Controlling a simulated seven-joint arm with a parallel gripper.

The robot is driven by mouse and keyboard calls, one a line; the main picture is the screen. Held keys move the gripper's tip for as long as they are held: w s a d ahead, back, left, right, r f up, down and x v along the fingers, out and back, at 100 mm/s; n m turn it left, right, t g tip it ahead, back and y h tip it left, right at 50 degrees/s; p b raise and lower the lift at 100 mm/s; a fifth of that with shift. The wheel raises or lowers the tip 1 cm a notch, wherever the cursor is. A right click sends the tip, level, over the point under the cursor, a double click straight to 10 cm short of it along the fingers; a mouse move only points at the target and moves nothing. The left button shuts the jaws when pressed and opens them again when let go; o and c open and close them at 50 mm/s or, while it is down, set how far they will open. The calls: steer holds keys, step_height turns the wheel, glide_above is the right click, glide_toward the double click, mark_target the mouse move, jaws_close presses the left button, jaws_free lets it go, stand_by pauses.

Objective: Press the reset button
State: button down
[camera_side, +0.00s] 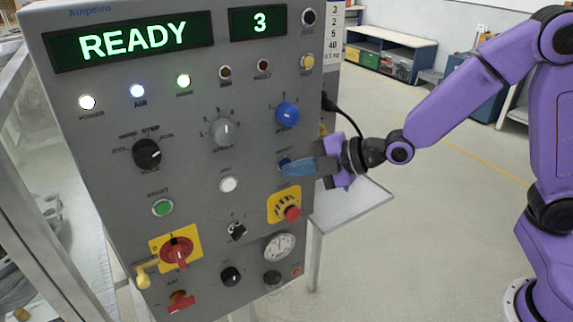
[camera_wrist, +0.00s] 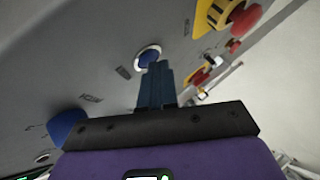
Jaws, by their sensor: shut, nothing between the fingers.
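A round blue button, which I take as the reset button, sits on the grey control panel (camera_side: 105,235). In the wrist view this button (camera_wrist: 149,58) has a pale ring, and its lower edge is close to my fingertips. In the side view the button (camera_side: 284,161) is partly hidden by my fingers. My gripper (camera_side: 288,168) is shut and empty, its blue fingers pointing left at the panel. In the wrist view my gripper (camera_wrist: 157,66) reaches up to just below the button. I cannot tell whether the tips touch it.
A blue knob (camera_side: 287,115) is above the button, and a red emergency stop (camera_side: 291,213) on a yellow plate is below. A white button (camera_side: 228,184) is to the left. The display (camera_side: 135,41) reads READY. A black cable (camera_side: 343,115) hangs at the panel's right edge, near my gripper.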

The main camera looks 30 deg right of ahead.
steer(key=shift+s, duration=0.85)
steer(key=s, duration=0.5)
stand_by(0.3)
stand_by(0.7)
